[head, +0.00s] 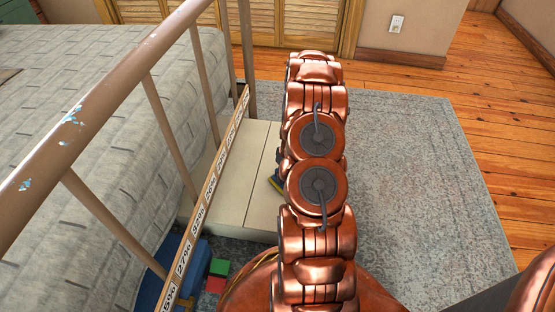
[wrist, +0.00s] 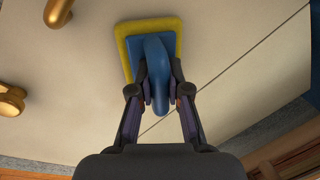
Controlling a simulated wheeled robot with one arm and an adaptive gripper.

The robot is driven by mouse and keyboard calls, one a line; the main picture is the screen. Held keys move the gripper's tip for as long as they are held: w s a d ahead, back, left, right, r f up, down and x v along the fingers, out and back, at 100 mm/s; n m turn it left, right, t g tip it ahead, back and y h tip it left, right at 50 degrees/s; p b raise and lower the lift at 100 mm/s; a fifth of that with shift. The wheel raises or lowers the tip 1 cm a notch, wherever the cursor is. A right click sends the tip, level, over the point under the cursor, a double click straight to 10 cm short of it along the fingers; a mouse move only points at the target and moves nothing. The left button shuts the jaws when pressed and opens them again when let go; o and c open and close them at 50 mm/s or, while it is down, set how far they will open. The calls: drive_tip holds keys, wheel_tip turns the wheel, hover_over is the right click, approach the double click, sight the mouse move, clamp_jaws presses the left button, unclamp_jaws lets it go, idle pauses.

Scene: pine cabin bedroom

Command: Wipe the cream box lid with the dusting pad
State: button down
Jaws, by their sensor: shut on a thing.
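The cream box lid (head: 236,184) lies beyond the metal bed rail, partly hidden by my arm in the head view. It fills most of the wrist view (wrist: 70,115), with a thin dark seam running diagonally across it. The dusting pad (wrist: 135,28) has a yellow base and a blue top with a blue handle. My gripper (wrist: 159,88) is shut on the blue handle. The pad's yellow side is against or just above the lid; I cannot tell which.
The brown bed rail (head: 95,100) and a numbered strip (head: 205,195) stand left of my arm. Gold knobs (wrist: 10,98) sit on the lid's left. Toy blocks (head: 218,268) lie on the floor at lower left. The grey rug (head: 400,180) on the right is clear.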

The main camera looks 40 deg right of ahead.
wheel_tip(320, 180, up, 8)
drive_tip(key=shift+a+r+p, duration=0.1)
drive_tip(key=shift+r+p, duration=0.1)
drive_tip(key=shift+p, duration=1.05)
